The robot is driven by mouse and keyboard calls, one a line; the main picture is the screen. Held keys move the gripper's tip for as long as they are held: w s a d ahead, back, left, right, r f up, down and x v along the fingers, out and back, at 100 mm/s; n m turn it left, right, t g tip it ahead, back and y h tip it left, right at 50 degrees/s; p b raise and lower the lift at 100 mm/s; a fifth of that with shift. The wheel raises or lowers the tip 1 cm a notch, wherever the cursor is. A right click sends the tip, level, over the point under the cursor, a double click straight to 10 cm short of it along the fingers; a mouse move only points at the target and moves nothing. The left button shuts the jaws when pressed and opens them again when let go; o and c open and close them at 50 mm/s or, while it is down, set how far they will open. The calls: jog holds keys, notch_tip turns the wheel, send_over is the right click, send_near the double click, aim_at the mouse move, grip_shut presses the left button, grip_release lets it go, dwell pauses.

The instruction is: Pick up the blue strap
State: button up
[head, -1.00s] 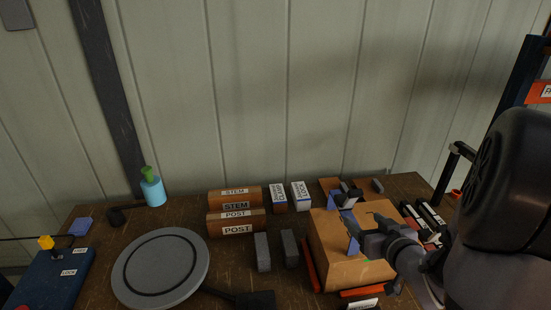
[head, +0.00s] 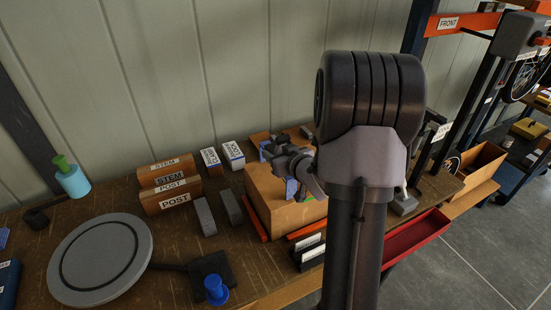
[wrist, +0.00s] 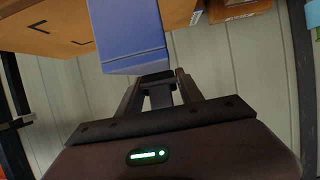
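The blue strap (head: 291,189) shows as a small blue strip below my gripper (head: 283,160), over the cardboard box (head: 270,210). In the wrist view the strap (wrist: 128,35) is a broad blue band that fills the upper middle. Its near end lies at the fingertips of my gripper (wrist: 157,76) and covers them in part. My gripper looks closed on this end. Part of the strap is hidden by my wrist in the head view.
STEM (head: 166,170) and POST (head: 172,195) boxes and a grey disc (head: 100,258) stand to the left. A blue knob (head: 216,290) is at the front. A red tray (head: 415,238) lies to the right. Floor (head: 480,255) is clear at the right.

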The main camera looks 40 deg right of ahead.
grip_shut()
jog(key=shift+r, duration=0.1)
